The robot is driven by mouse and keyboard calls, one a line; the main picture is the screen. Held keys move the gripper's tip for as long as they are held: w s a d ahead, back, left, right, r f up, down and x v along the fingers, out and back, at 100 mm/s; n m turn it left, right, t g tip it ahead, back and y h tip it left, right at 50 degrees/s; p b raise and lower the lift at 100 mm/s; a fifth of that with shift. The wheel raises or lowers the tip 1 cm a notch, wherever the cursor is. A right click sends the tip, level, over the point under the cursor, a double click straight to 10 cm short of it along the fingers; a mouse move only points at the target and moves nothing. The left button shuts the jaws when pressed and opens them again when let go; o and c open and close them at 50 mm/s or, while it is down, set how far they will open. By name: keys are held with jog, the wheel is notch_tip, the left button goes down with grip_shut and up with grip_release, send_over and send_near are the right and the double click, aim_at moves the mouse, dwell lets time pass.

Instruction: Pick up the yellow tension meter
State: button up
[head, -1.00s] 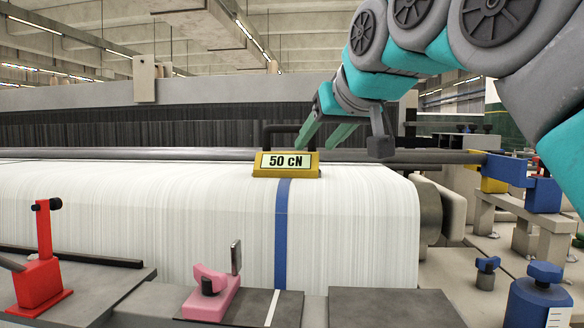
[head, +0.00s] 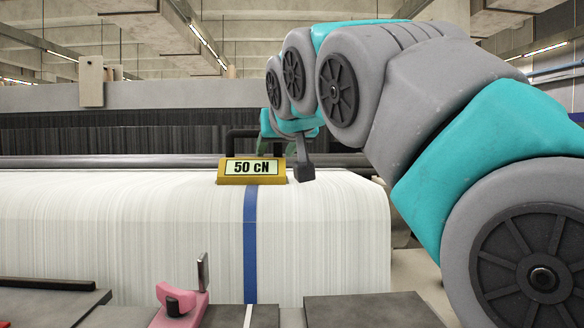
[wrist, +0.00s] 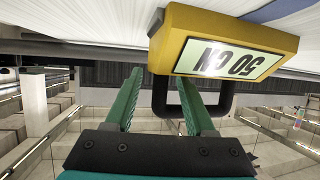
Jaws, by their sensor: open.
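The yellow tension meter (head: 252,171) with its "50 cN" display sits on the white warp sheet, at the top of a blue stripe. Its black handle (head: 232,140) rises behind it. My gripper (head: 290,148) is at the right end of the handle in the head view, mostly hidden by the meter and my wrist. In the wrist view my gripper (wrist: 158,90) is open, with two green fingers. The meter (wrist: 225,42) appears upside down there. One post of the handle (wrist: 161,95) shows between the fingers; the right finger overlaps the handle loop. I cannot tell whether they touch.
The white warp beam (head: 130,230) fills the middle below the meter. A dark rail (head: 100,162) runs behind it. A pink clamp (head: 180,302) stands at the front edge between dark plates (head: 370,310).

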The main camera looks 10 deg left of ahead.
jog(key=shift+x, duration=0.95)
grip_shut()
dwell(0.6)
